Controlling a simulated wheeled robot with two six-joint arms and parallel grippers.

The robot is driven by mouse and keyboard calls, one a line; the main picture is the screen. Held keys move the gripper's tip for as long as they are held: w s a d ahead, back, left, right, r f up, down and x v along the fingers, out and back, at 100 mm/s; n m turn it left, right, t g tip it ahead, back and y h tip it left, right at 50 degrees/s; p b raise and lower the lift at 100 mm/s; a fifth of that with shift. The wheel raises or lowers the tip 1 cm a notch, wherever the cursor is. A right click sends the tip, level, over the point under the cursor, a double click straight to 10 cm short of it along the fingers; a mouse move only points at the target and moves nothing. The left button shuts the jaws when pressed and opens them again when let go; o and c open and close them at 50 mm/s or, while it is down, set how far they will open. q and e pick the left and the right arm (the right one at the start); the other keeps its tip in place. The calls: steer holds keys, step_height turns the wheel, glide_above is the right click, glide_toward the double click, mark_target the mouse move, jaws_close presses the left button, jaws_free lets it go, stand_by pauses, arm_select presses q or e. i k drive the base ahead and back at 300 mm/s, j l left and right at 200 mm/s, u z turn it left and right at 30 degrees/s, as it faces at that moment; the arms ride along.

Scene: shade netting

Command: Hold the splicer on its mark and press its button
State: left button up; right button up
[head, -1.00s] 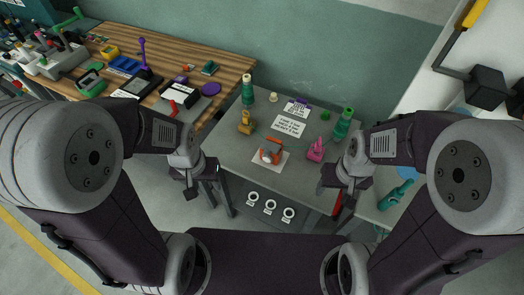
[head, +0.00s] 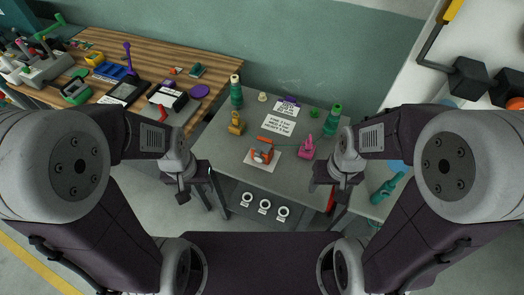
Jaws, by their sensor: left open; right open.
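A small orange and grey device, apparently the splicer (head: 262,153), sits on a white card (head: 277,163), apparently its mark, near the front of the grey table. Its button is too small to make out. My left gripper (head: 184,194) is open and empty, left of the table's front edge and apart from the device. My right gripper (head: 335,194) is open and empty at the table's front right, also apart from the device.
A yellow item (head: 236,123) and a pink item (head: 306,147) flank the device. Green bottles (head: 332,119) and printed cards (head: 280,123) stand or lie behind. A wooden bench (head: 150,62) with many tools is at left. A teal bottle (head: 386,188) lies at right.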

mark_target(258, 159)
steer(key=j+z, duration=0.4)
steer(key=k+j+z, duration=0.1)
steer(key=j+z, duration=0.25)
steer(key=j, duration=0.25)
